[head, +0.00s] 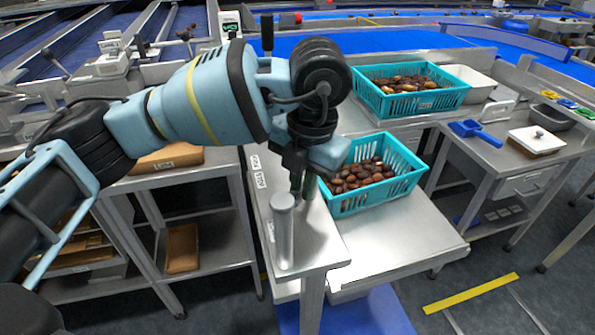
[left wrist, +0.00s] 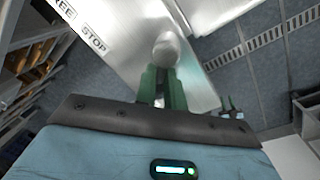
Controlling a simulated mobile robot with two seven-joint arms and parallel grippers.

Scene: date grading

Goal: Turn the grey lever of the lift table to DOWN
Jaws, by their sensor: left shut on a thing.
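The grey lever (head: 284,235) is a smooth upright handle with a rounded top, at the near end of the narrow metal bench. My left gripper (head: 303,188) points down just behind its top in the head view, and its fingers are shut on it. In the left wrist view the rounded grey end of the lever (left wrist: 166,50) shows at the tips of the green fingers (left wrist: 163,80). The exact contact is partly hidden. Labels reading FREE and STOP (left wrist: 94,40) lie on the bench plate. I see no DOWN mark. My right gripper is not in view.
A turquoise crate of dates (head: 395,185) stands on the metal table right of the gripper. A second date crate (head: 410,105) stands behind it. A blue scoop (head: 475,132) and a white-topped box (head: 537,140) lie on the right bench. A shelf stands at left.

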